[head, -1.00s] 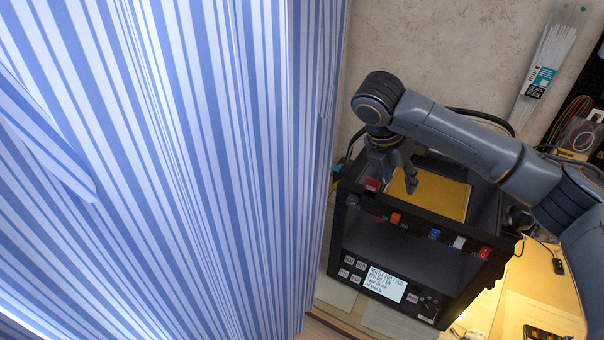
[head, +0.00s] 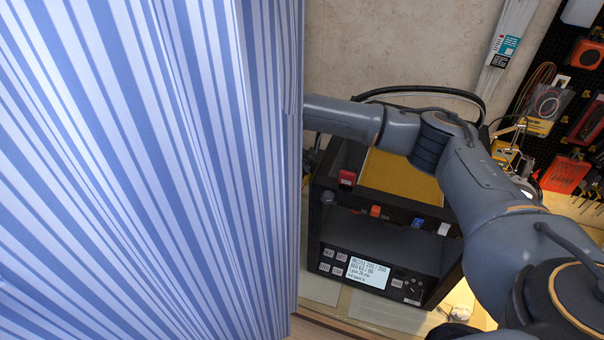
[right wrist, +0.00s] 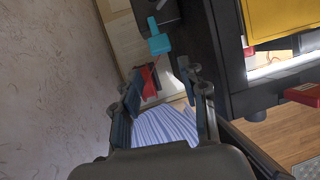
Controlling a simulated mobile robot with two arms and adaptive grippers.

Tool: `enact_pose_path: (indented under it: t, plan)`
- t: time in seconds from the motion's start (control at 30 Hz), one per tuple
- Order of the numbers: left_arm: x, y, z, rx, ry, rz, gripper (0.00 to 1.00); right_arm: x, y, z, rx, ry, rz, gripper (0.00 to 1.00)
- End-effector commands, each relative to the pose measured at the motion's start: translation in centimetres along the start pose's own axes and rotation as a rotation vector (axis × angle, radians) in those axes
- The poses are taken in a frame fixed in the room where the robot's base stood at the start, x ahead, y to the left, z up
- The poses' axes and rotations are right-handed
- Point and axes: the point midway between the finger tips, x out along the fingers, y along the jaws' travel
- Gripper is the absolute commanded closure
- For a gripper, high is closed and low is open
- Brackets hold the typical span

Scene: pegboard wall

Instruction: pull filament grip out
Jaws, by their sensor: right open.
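My right gripper (right wrist: 160,73) is open in the right wrist view, with its two fingers apart. A cyan piece with a thin stem (right wrist: 159,43), which may be the filament grip, lies just beyond the fingertips, beside the dark printer side. A red piece (right wrist: 150,82) shows between the fingers; I cannot tell whether it touches one. In the head view my right arm reaches left over the back of the printer (head: 340,222), and its gripper is hidden behind the striped curtain. My left gripper is not in view.
A blue-and-white striped curtain (head: 140,170) covers the left half of the head view. The printer has a yellow bed (head: 385,180) and a red block (head: 347,178) on its frame. A pegboard with tools (head: 565,75) stands at the right.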

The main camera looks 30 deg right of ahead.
Motion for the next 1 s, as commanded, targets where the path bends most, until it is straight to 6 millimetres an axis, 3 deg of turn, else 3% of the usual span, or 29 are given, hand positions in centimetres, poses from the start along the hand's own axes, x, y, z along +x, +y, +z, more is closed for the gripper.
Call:
enact_pose_path:
  t: [0.2,0.4,0.6,0.87,1.0]
  plan:
    - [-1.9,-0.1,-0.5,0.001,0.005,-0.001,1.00,4.4,-0.2,0.1,-0.001,0.001,-0.004,0.57]
    - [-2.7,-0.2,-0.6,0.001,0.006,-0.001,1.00,7.5,-0.1,0.1,0.000,0.000,-0.001,0.57]
    - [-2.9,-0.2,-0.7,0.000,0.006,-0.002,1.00,8.8,0.0,0.0,-0.002,0.000,0.000,0.57]
    - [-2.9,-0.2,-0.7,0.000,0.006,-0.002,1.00,8.9,0.0,0.0,-0.002,-0.001,0.001,0.57]
    - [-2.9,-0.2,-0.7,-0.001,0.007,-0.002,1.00,8.9,0.0,0.0,-0.001,-0.001,0.001,0.85]
